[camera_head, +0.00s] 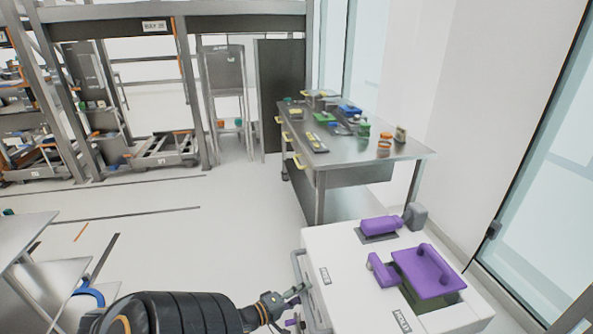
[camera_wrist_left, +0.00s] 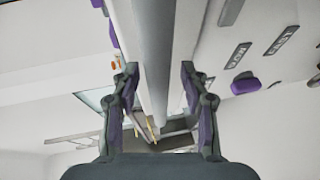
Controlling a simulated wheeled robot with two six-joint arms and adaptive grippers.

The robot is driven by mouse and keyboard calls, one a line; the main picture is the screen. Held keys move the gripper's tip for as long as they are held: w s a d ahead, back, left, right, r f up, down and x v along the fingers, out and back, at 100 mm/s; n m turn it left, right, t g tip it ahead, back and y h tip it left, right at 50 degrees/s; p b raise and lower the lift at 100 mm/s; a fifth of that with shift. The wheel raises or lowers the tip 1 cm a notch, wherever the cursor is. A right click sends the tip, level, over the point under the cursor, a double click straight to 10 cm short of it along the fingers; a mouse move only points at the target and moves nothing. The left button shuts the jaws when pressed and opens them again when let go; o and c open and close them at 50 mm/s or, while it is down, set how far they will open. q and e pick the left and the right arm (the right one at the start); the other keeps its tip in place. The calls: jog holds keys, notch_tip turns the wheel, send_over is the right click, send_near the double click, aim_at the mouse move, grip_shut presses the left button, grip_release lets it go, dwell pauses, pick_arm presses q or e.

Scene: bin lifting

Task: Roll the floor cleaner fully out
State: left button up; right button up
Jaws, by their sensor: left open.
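The floor cleaner (camera_head: 345,275) is a white, boxy machine with purple parts on top, at the lower right of the head view. A grey handle bar (camera_head: 297,262) runs along its left side. My left gripper (camera_head: 296,307) is at this bar, with its fingers apart. In the left wrist view the bar (camera_wrist_left: 156,50) passes between the open fingers of the left gripper (camera_wrist_left: 159,82), with gaps on both sides. The cleaner's panel with SLOW and FAST labels (camera_wrist_left: 279,40) shows at the right there. My right gripper is not in view.
A metal workbench (camera_head: 350,150) with small items stands behind the cleaner. A wall and glass panels (camera_head: 540,230) are close on its right. Racks (camera_head: 150,90) stand at the back left. Grey tables (camera_head: 20,240) are at the left edge. The floor (camera_head: 200,225) between is clear.

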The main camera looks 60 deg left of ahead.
pick_arm(q)
jog(key=s+r, duration=0.2)
jog(key=s, duration=0.9)
jog(key=shift+s, duration=0.35)
jog(key=s+a+f+m+g+y+p, duration=0.1)
jog(key=s+f+m+g, duration=0.25)
jog(key=f, duration=0.55)
jog(key=s+a+f+m+g+y+p, duration=0.1)
jog(key=s+f+m+g+y+p, duration=0.2)
jog(key=f, duration=0.6)
jog(key=s+d+f+m+g+h, duration=0.1)
jog(key=s+d+f+m+g, duration=0.3)
jog(key=d+f, duration=0.3)
jog(key=s+d+f+m+g+h, duration=0.2)
jog(key=s+d+f+m+g, duration=0.2)
jog(key=d+f+m, duration=0.3)
jog(key=s+d+f, duration=0.1)
jog(key=d, duration=0.4)
jog(key=shift+s, duration=0.2)
jog(key=shift+d, duration=0.1)
